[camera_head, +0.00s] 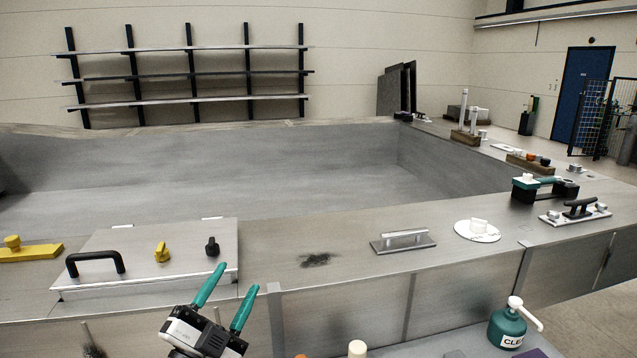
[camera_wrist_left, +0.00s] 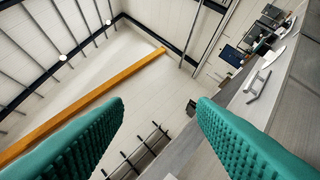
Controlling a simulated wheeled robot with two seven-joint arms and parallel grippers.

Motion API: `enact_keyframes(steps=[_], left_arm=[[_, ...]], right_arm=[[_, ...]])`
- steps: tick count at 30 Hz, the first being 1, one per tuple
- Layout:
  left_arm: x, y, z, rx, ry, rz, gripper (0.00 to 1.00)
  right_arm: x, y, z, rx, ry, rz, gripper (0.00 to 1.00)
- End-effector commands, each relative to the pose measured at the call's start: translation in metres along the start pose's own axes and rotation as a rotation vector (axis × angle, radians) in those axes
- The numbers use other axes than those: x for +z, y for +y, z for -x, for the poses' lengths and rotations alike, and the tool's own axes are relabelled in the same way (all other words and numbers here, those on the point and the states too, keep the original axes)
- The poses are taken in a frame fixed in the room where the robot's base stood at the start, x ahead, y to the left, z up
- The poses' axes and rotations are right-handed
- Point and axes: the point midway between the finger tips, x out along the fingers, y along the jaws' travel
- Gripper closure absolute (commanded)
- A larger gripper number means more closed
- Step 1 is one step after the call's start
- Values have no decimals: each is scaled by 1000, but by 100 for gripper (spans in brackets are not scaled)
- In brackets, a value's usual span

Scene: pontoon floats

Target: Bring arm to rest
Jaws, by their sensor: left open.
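My left gripper (camera_head: 227,300) shows at the bottom of the head view, with two teal fingers spread apart and pointing up. It is in front of the metal deck edge, with nothing between its fingers. In the left wrist view the teal fingers (camera_wrist_left: 160,135) are wide apart and empty, and the camera looks up toward the ceiling and far wall. My right gripper is not seen in either view.
A hatch panel (camera_head: 150,268) with a black handle (camera_head: 95,262) lies behind my left gripper. A metal handle (camera_head: 403,240), a white round cap (camera_head: 477,230) and a black cleat (camera_head: 578,208) sit along the deck. A green pump bottle (camera_head: 507,328) stands front right. Air above the deck is clear.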

Motion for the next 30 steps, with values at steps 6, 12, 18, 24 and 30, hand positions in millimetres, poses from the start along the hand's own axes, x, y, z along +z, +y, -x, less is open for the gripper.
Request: enact_keyframes(steps=[6,12,18,24,30], left_arm=[[-103,-50,119,-32,727,351,48],[-122,-104,236,-196,1200,538,48],[-107,-134,314,-353,1473,642,48],[-79,-151,373,-501,1669,720,48],[-98,-184,395,-554,1729,734,48]], right_arm=[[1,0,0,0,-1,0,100],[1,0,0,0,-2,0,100],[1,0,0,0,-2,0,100],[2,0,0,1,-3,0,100],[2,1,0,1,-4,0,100]])
